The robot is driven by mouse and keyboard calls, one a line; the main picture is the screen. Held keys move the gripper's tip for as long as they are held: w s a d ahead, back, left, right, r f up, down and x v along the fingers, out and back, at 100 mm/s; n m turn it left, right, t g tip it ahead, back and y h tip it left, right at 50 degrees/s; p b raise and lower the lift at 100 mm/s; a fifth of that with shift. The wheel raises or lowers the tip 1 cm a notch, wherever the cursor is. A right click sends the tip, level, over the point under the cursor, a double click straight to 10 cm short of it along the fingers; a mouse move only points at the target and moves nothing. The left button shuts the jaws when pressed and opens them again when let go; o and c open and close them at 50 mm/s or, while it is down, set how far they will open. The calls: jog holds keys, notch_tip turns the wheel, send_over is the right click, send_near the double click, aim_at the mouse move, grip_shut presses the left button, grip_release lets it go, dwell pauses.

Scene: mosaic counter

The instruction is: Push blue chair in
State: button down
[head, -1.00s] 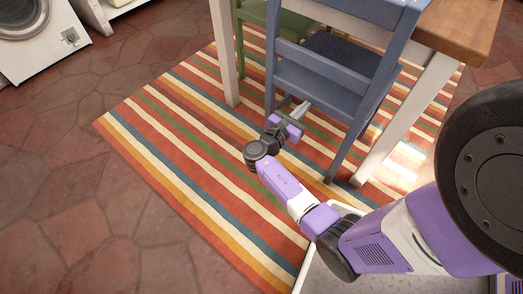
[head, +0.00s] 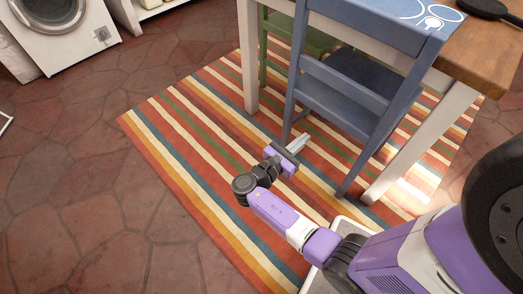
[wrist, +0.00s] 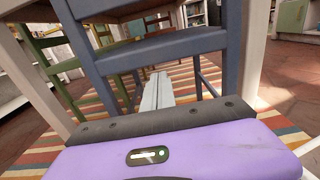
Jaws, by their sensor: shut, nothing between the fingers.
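The blue chair (head: 343,78) stands upright at the wooden table (head: 487,62), its slatted back toward me and its seat partly under the tabletop. My gripper (head: 301,141) is shut and empty. It is low over the rug, on the near side of the chair, close to its left rear leg. In the wrist view, the closed fingers (wrist: 157,90) point between the chair legs, below the rail. I cannot tell whether they touch the chair.
A striped rug (head: 205,120) lies under the table and chairs. White table legs (head: 248,55) flank the blue chair. A green chair (head: 293,42) stands beyond it. A dark pan (head: 488,9) lies on the table.

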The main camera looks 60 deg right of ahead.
dwell(0.3)
jog(key=w+a+f+m+t+y, duration=0.4)
jog(key=w+a+f+t+y, duration=0.25)
jog(key=w+t, duration=0.25)
jog(key=s+a+r+m+t+y, duration=0.1)
jog(key=a+r+m+t+y, duration=0.25)
jog(key=a, duration=0.55)
jog(key=s+a+r+m+t+y, duration=0.2)
jog(key=a+r+m+t+y, duration=0.15)
jog(key=a, duration=0.55)
jog(key=s+a+r+m+t+y, duration=0.2)
jog(key=s+a+r, duration=0.1)
jog(key=s+r, duration=0.55)
jog(key=s+a+r+m+t+y, duration=0.15)
jog(key=s+a+r, duration=0.25)
jog(key=s+r, duration=0.5)
notch_tip(320, 180, up, 30)
jog(key=p, duration=3.1)
jog(key=shift+s+d+r+m, duration=0.15)
jog(key=shift+s+r+m, duration=0.1)
jog(key=shift+s+m, duration=0.1)
